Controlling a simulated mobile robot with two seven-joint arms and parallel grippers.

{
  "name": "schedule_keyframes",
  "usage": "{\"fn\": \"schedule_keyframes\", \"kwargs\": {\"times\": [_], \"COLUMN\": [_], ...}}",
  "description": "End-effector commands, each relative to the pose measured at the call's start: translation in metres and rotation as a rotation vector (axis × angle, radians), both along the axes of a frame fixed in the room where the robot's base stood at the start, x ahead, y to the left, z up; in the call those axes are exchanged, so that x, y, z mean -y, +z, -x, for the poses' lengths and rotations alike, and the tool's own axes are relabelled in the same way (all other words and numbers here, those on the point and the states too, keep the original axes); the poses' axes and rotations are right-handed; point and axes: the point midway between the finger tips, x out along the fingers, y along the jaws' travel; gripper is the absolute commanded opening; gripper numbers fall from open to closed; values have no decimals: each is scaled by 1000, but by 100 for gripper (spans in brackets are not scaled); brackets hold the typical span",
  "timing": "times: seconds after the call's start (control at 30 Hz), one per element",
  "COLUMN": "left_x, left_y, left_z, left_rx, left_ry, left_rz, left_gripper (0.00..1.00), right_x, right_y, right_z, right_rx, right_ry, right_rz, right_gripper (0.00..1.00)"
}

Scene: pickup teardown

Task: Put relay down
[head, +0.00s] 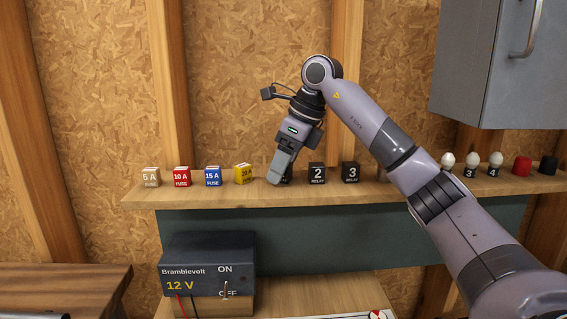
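My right gripper (279,172) reaches down to the wooden shelf (330,197), its fingertips at shelf height. A black relay (288,177) is at the fingertips, mostly hidden behind the nearer finger. I cannot tell whether the fingers grip it, or whether it touches the shelf. To its right, a black relay marked 2 (317,173) and a black relay marked 3 (350,172) stand upright on the shelf. My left gripper is not in view.
Left on the shelf stand fuses: 5 A (151,177), 10 A (182,177), 15 A (213,176) and yellow (243,174). White bulbs (471,160), a red cap (522,165) and a black one (548,165) are right. A Bramblevolt 12 V box (205,265) sits below; a grey cabinet (495,75) hangs upper right.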

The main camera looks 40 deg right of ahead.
Motion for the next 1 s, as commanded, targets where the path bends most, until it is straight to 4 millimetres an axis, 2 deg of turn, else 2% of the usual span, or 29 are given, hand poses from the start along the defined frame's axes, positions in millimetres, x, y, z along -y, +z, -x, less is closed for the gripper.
{"fn": "schedule_keyframes", "kwargs": {"times": [0.17, 0.53, 1.0], "left_x": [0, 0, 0], "left_y": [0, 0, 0], "left_z": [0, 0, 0], "left_rx": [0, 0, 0], "left_ry": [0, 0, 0], "left_rz": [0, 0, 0], "left_gripper": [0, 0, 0], "right_x": [1, 12, 18], "right_y": [9, 62, 101], "right_z": [1, 21, 36], "right_rx": [3, 6, 2], "right_ry": [0, -2, 1], "right_rz": [-1, 0, 2], "right_gripper": [61, 61, 61]}}
